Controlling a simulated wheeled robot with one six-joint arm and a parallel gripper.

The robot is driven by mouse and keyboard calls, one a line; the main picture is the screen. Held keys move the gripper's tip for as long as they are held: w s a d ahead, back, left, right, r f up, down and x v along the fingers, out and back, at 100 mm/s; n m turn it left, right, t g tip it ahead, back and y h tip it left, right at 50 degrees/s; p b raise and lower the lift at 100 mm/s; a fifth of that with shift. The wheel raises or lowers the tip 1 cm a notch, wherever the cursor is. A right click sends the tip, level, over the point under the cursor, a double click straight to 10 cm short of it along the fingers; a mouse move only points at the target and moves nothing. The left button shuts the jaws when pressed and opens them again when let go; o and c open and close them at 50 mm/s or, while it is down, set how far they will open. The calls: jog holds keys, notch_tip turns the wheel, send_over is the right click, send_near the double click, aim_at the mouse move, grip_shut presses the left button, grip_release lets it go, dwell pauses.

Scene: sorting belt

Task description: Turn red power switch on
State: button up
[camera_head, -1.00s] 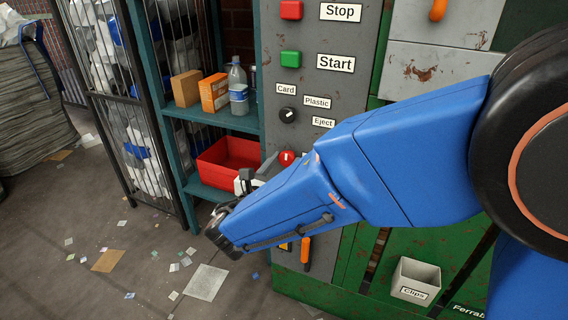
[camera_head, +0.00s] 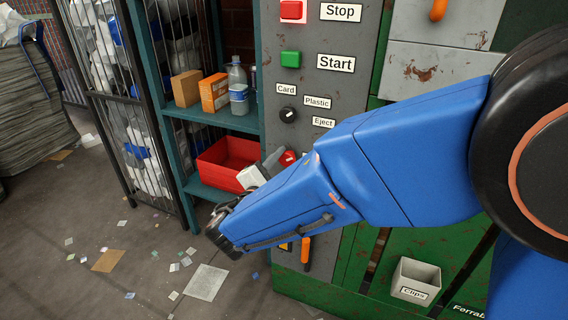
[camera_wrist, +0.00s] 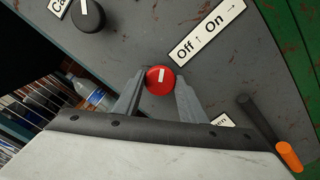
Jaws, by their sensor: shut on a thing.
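The red power switch (camera_wrist: 159,81) is a round red knob with a white mark, on a grey panel. It also shows, partly hidden, in the head view (camera_head: 289,157). My gripper (camera_wrist: 160,88) is shut on the red power switch, one grey finger on each side. The mark points nearly straight up in the wrist view. An Off/On label (camera_wrist: 208,32) with arrows sits beside the knob, tilted in that view. In the head view my gripper (camera_head: 281,158) reaches the panel from the left, its wrist partly hidden by my blue arm.
A black selector knob (camera_head: 287,114) and a green Start button (camera_head: 290,59) are above the switch. A red Stop button (camera_head: 291,10) is at the top. A red bin (camera_head: 222,158) stands on the shelf close left. An orange handle (camera_head: 305,252) hangs below.

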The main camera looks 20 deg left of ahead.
jog(key=m, duration=0.3)
jog(key=shift+m, duration=2.1)
jog(key=shift+f, duration=0.1)
jog(key=o, duration=1)
jog(key=shift+s, duration=0.15)
jog(key=s, duration=0.5)
jog(key=s+a, duration=0.1)
jog(key=s, duration=1.1)
jog(key=shift+a, duration=0.15)
